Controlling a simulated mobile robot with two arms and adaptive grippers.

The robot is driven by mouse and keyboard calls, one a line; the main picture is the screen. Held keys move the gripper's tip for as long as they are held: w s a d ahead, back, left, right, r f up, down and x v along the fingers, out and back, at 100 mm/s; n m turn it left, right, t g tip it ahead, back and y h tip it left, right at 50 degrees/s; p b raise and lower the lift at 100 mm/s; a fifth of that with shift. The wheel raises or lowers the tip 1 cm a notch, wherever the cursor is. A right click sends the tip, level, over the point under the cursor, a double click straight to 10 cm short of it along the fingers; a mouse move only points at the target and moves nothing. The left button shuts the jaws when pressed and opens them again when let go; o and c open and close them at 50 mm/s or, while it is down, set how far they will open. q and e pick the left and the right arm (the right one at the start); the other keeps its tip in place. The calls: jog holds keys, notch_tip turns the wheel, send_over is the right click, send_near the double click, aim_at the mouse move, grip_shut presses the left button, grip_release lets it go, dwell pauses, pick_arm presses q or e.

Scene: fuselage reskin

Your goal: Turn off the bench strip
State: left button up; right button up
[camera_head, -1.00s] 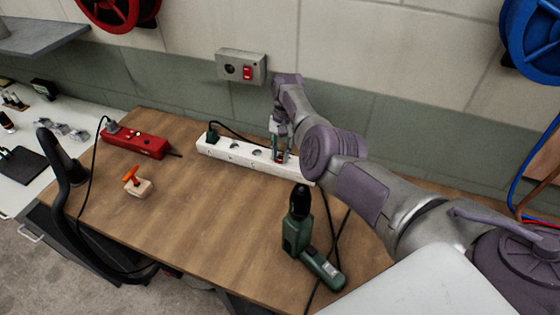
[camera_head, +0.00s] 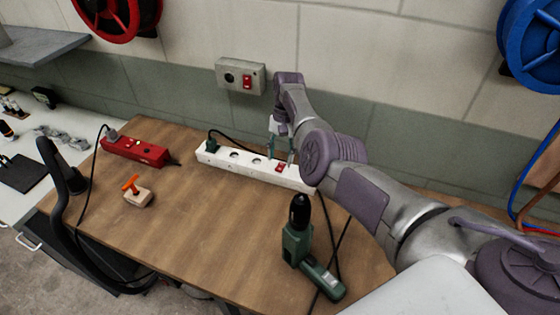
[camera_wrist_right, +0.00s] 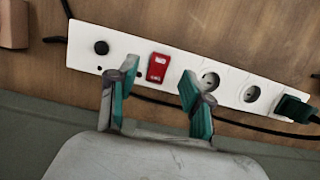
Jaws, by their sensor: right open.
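The white bench strip (camera_head: 250,163) lies along the back of the wooden bench, with several sockets and a red rocker switch (camera_head: 280,168) near its right end. A green plug sits in its left end. In the right wrist view the red switch (camera_wrist_right: 158,67) shows just beyond my fingertips, with a black round knob or button beside it. My right gripper (camera_head: 281,155) is open, above and just behind the strip; its two green-padded fingers (camera_wrist_right: 155,85) are apart with nothing between them. My left gripper is not in view.
A red power strip (camera_head: 135,150), a wooden block with an orange handle (camera_head: 136,192) and a green drill (camera_head: 304,245) are on the bench (camera_head: 200,220). A grey wall box (camera_head: 240,75) with a red switch is above. The bench middle is clear.

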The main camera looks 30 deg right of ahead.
jog(key=v, duration=0.9)
jog(key=shift+r, duration=0.15)
